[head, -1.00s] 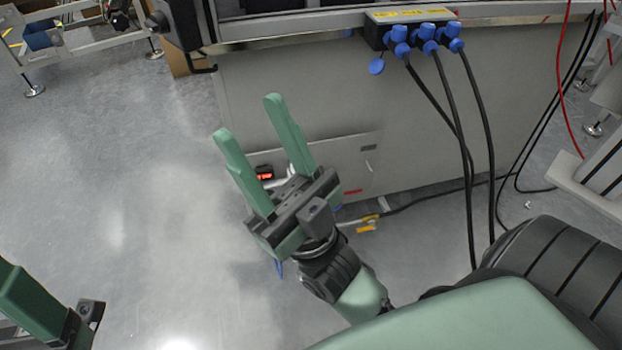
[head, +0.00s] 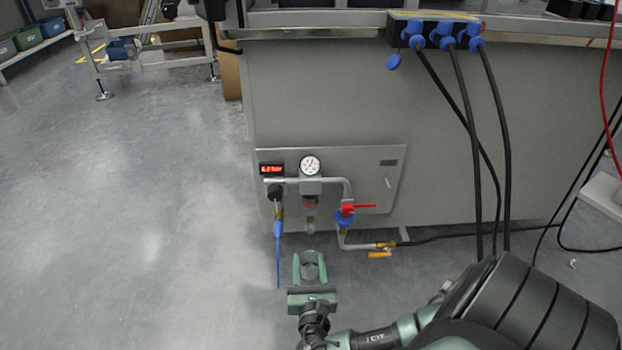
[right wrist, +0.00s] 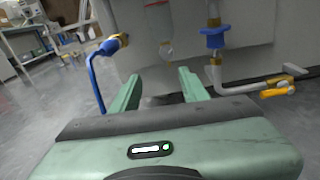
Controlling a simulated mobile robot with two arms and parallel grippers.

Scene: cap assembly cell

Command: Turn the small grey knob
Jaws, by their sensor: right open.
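A small grey knob (head: 310,228) hangs under the clear bowl (head: 310,203) of the air unit on the low grey panel. It also shows in the right wrist view (right wrist: 166,49), just beyond and above my fingertips. My right gripper (head: 310,258) is open below the knob and pointed at the panel, with a gap to the knob. Its two green fingers also show in the right wrist view (right wrist: 160,80). A dark round shape shows between the fingers; I cannot tell what it is. My left gripper is out of view.
A blue valve with a red lever (head: 358,206) is to the right, and a yellow-handled valve (head: 379,254) sits lower. A gauge (head: 310,166) and red display (head: 271,169) are above. Floor at left is clear.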

